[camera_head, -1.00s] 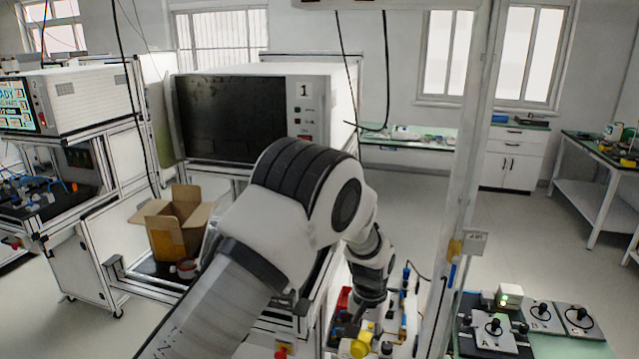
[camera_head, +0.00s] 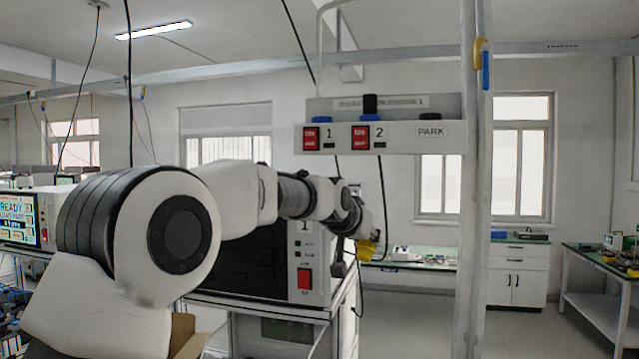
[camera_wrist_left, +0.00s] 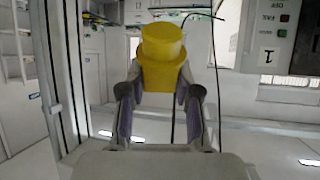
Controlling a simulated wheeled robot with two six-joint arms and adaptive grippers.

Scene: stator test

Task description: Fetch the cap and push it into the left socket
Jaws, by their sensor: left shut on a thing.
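My left gripper (camera_head: 362,236) is at the end of the arm that comes in from the left, in front of the right side of the machine marked 1. It is shut on the yellow cap (camera_head: 368,250), which shows small there. In the left wrist view the yellow cap (camera_wrist_left: 162,45) is stepped, with a rim around its middle, and sits between the two fingers of the gripper (camera_wrist_left: 160,80). I cannot make out a socket for certain in these frames. My right gripper is not in view.
An overhead panel (camera_head: 408,139) has two red switches marked 1 and 2, a PARK label, and blue and black parts on top. A pale post (camera_head: 472,200) stands right of it. The machine (camera_head: 300,240) is behind my arm. Floor is clear between the post and back bench.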

